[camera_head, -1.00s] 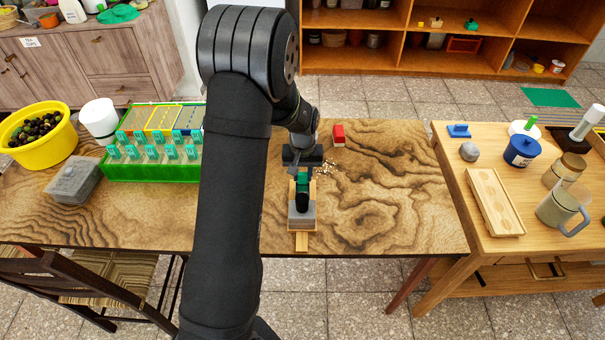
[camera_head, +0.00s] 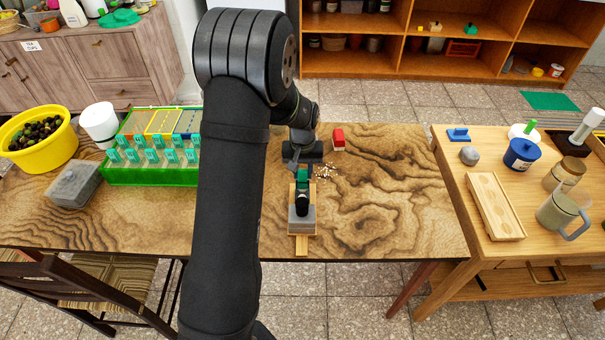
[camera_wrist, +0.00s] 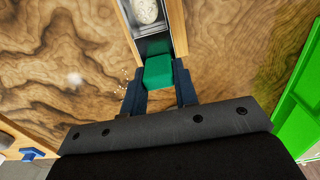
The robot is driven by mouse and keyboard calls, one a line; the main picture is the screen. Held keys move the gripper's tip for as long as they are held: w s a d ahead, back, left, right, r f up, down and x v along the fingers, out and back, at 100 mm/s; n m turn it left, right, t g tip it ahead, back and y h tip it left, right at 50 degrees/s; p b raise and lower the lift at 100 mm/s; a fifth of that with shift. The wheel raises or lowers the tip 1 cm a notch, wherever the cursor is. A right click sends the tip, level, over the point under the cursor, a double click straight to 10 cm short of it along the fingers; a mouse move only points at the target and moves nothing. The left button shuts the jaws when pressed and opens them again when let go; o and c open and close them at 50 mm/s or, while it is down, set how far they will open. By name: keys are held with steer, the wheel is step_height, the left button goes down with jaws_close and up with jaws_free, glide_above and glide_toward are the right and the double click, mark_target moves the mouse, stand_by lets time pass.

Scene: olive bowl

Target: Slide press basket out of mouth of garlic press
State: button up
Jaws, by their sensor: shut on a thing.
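The garlic press (camera_head: 302,222) stands on the table, a wooden frame with a grey block and a black part on top. The press basket shows its green grip (camera_head: 302,181) on the far side of the press. In the wrist view the green grip (camera_wrist: 158,72) sits at the end of a grey metal trough holding a pale garlic-like lump (camera_wrist: 146,12), between two wooden side rails. My gripper (camera_head: 302,173) is shut on the green grip, one dark finger on each side.
Pale crumbs (camera_head: 326,171) and a red-and-white block (camera_head: 338,139) lie right of my gripper. A green rack (camera_head: 150,176) with several teal pegs stands left, beyond my arm. The table right of the press is clear. A second table (camera_head: 455,205) stands further right.

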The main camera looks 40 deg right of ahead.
steer(key=shift+r, duration=2.1)
steer(key=shift+s, duration=0.1)
